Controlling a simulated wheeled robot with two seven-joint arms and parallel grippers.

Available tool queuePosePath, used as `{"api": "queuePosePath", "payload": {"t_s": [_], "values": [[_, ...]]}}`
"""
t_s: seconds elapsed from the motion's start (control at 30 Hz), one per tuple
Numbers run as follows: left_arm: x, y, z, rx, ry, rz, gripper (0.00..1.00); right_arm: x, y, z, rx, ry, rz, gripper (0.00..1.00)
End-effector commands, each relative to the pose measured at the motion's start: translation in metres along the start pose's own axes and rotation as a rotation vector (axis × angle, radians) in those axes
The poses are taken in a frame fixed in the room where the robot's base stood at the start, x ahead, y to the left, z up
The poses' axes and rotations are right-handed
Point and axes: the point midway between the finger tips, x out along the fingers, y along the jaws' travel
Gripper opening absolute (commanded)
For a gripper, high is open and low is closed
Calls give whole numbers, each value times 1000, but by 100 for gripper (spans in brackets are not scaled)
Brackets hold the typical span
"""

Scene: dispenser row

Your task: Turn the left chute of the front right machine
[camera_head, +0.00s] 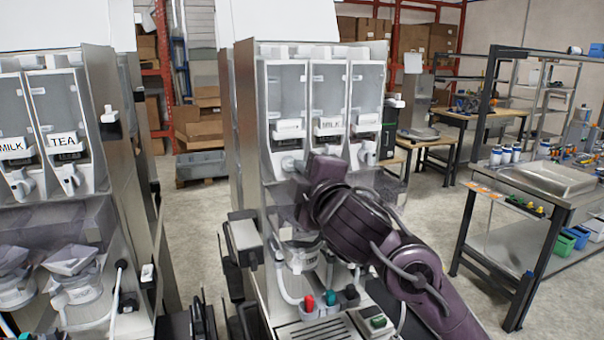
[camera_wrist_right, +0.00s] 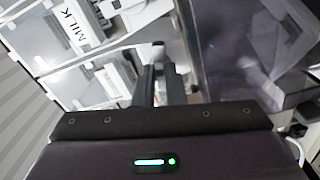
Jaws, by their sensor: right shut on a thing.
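The front right machine (camera_head: 245,110) has three clear canisters side by side, the middle one labelled MILK (camera_head: 331,128). Its left canister (camera_head: 287,90) has a white chute (camera_head: 291,163) at its lower front. My right gripper (camera_head: 301,172) reaches up to this chute, and its wrist hides much of the canisters' lower area. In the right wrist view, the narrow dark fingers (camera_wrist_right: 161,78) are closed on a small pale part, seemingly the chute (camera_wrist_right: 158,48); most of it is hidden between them. The chute's exact angle is hard to tell. My left gripper is not in view.
A second machine (camera_head: 62,150) with MILK and TEA canisters stands at the left. Below my right arm are the front right machine's hoses and drip tray (camera_head: 318,330). A workbench (camera_head: 530,205) stands at the right. Open floor lies between.

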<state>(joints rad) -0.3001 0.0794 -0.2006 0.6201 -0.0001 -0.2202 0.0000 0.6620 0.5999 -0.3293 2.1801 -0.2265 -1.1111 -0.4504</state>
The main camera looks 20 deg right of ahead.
Motion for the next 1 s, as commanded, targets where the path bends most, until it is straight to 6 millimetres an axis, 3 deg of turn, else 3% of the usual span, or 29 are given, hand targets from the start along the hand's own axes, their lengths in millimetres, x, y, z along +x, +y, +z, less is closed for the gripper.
{"api": "queuePosePath", "payload": {"t_s": [0.4,1.0], "values": [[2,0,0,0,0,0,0,0,-4,0,232,0,-3,0],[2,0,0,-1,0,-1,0,0,-4,0,279,-1,-4,0]]}}
